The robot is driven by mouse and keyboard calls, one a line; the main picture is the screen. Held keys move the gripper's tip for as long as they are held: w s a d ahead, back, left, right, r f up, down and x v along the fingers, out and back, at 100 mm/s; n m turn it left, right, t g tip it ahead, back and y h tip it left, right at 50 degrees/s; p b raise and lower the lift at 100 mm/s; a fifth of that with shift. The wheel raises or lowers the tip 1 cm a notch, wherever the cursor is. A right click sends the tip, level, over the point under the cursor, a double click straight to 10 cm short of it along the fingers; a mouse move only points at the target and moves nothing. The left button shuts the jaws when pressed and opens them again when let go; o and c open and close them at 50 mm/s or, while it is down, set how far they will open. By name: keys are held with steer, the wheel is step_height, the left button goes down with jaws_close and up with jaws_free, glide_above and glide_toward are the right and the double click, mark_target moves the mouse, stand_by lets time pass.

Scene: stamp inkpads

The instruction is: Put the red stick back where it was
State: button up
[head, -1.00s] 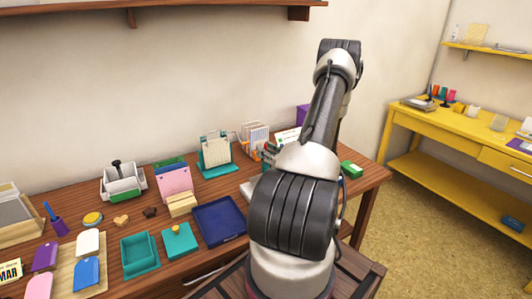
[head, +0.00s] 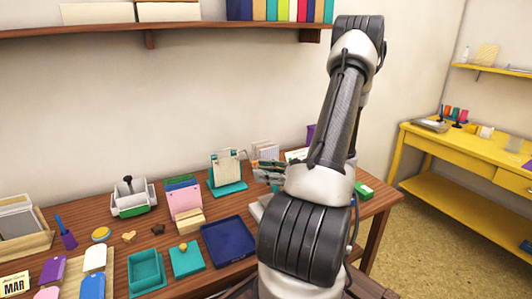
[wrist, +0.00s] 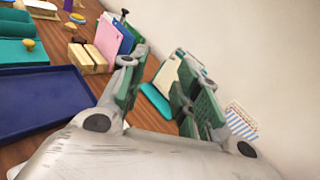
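I cannot make out a red stick for certain in either view. A small red upright piece (head: 463,116) stands in a row of coloured pieces on the yellow desk; it is too small to identify. My gripper (wrist: 162,62) shows in the wrist view with its two green-padded fingers apart and nothing visible between them. It is above the wooden desk (head: 350,214), near the teal card stand (wrist: 157,101).
A dark blue tray (wrist: 45,98) lies left of the gripper, with a wooden block (wrist: 87,58) and pink card (wrist: 107,40) near it. A striped holder (wrist: 240,120) stands right. The yellow desk (head: 480,145) is across the floor. A wall shelf (head: 200,32) is above.

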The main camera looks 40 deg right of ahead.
steer(key=s+a+r+n+g+y, duration=0.1)
steer(key=s+a+r+n+g, duration=0.4)
steer(key=a+n+g, duration=0.3)
steer(key=s+a+r+n+g, duration=0.4)
steer(key=s+a+n+g, duration=0.15)
steer(key=a+n, duration=0.4)
steer(key=s+d+r+n+t+h, duration=0.2)
steer(key=s+d+r+n+h, duration=0.1)
steer(key=r+n+h, duration=0.5)
steer(key=r+n, duration=0.2)
steer(key=shift+s+d+n+t, duration=0.2)
steer(key=shift+d+n+t, duration=0.05)
steer(key=shift+n+t, duration=0.1)
